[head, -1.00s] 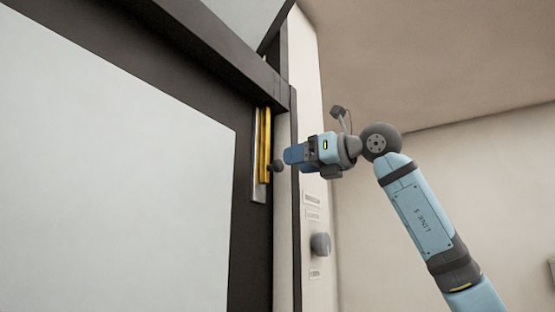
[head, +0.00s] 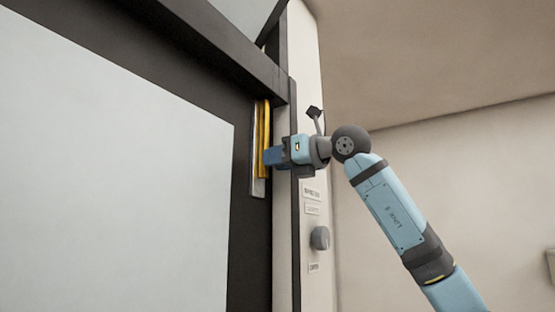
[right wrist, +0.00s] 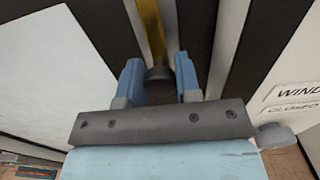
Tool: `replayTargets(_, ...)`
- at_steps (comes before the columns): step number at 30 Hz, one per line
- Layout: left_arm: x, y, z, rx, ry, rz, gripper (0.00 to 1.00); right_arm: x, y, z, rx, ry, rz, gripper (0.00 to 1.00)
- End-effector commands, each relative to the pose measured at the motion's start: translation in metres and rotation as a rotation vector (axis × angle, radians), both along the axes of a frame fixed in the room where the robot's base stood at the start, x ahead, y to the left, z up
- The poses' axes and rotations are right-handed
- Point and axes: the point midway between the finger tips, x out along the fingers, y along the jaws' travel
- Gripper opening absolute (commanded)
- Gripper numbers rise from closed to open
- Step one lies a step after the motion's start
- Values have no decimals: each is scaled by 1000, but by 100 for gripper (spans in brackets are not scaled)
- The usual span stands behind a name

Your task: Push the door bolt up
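The door bolt (head: 265,125) is a yellow upright bar on a metal plate near the right edge of the dark-framed door. It also shows in the right wrist view (right wrist: 151,28). My right gripper (head: 268,156) is at the bolt's lower part, coming in from the right. In the right wrist view, its two blue fingers (right wrist: 160,76) stand apart, one on each side of the bolt's dark round knob (right wrist: 159,80). I see gaps beside the knob, so the fingers are not shut on it. In the head view the gripper hides the knob. My left gripper is not in view.
The door (head: 110,170) has a large pale panel. A dark frame beam (head: 205,45) runs above the bolt. The pale post (head: 311,120) on the right carries labels and a round grey knob (head: 320,238) below my gripper. Room to the right is clear.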

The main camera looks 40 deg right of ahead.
Motion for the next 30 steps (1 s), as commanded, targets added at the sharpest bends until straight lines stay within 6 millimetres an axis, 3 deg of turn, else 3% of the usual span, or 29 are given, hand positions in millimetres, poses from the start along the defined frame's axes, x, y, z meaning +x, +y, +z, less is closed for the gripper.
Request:
replayTargets(5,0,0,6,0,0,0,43,0,0,8,0,-1,0,0)
replayTargets(13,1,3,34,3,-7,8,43,0,0,51,1,-1,0,0)
replayTargets(22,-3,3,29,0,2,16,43,-1,-1,53,3,-7,-1,0)
replayTargets(23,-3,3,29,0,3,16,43,-1,-1,53,3,-7,-1,35)
replayTargets(24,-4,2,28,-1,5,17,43,-2,-1,53,3,-7,-2,45)
replayTargets(26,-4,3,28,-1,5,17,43,-1,-1,52,3,-6,-1,56)
replayTargets(30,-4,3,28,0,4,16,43,-1,-1,51,2,-4,-1,56)
